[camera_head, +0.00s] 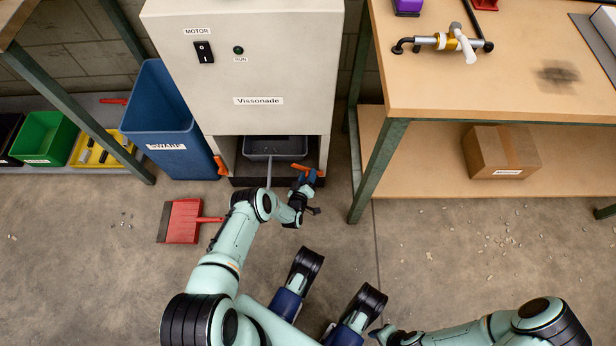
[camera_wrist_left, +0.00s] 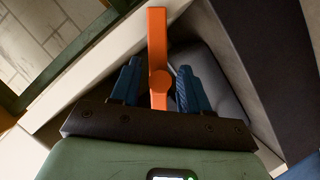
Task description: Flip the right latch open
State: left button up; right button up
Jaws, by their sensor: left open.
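The right latch (camera_head: 302,168) is an orange lever at the right side of the opening low in the grey machine. In the left wrist view the latch (camera_wrist_left: 157,40) is a long orange bar with a round hub. My left gripper (camera_head: 307,178) is at this latch, partly covering it in the head view. In the wrist view its blue fingers (camera_wrist_left: 159,72) are open, one on each side of the latch, with gaps showing. The left latch (camera_head: 221,166) is a similar orange lever. My right gripper (camera_head: 384,335) is low in the head view, away from the machine; its fingers are unclear.
A grey tray (camera_head: 275,147) sits in the opening between the latches. A blue bin (camera_head: 165,120) stands left of the machine. A red dustpan (camera_head: 183,222) lies on the floor. A workbench (camera_head: 440,95) stands close on the right, with a cardboard box (camera_head: 490,150) on its shelf.

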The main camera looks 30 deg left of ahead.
pick_arm(q)
jog(key=shift+w, duration=0.25)
grip_shut()
jog(key=shift+s+a, duration=0.1)
